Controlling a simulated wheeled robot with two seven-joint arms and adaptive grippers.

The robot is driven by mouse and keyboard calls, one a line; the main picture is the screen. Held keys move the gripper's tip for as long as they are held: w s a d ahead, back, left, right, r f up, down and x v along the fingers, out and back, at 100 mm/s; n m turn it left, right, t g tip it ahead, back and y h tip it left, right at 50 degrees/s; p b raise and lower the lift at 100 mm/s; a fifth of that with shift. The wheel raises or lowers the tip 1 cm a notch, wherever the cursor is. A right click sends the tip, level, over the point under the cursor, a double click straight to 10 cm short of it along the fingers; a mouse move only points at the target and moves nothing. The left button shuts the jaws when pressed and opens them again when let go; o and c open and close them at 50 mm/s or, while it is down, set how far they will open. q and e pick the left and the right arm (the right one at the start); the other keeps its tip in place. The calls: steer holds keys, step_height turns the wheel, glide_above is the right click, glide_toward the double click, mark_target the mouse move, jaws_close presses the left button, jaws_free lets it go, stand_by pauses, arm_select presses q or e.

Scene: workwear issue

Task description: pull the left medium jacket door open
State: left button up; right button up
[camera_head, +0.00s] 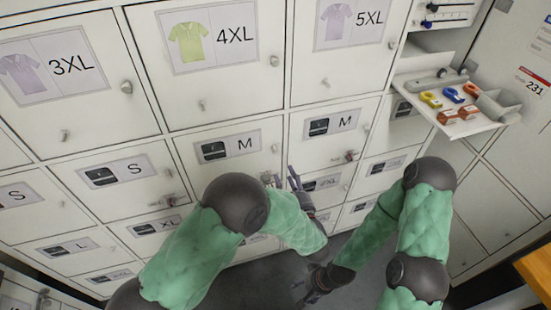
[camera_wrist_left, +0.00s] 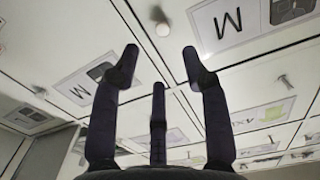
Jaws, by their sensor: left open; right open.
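The left medium jacket door (camera_head: 218,170) is a shut white locker door labelled M with a dark jacket picture. Its small round knob (camera_head: 275,148) is near its right edge. My left gripper (camera_head: 281,175) is open and empty, just below that knob in the head view. In the left wrist view, the label is upside down at upper right, and the knob (camera_wrist_left: 162,28) shows just beyond and between the spread fingertips (camera_wrist_left: 160,54), apparently untouched. My right gripper (camera_head: 314,287) is low near the floor, empty and away from the doors.
The right M door (camera_head: 312,150) beside it is shut, with a key-like fitting (camera_head: 351,155) on its lock. Other shut doors surround them, labelled S, L, 3XL, 4XL and 5XL. A shelf (camera_head: 480,128) with tape rolls and small boxes juts out at right. Grey floor lies below.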

mark_target(276, 153)
arm_select(q)
steer(key=b+x, duration=0.2)
steer(key=x, duration=0.8)
steer(key=shift+w+a+r+b, duration=0.1)
steer(key=shift+w+r+b, duration=0.1)
steer(key=shift+w+b, duration=0.15)
jaws_close()
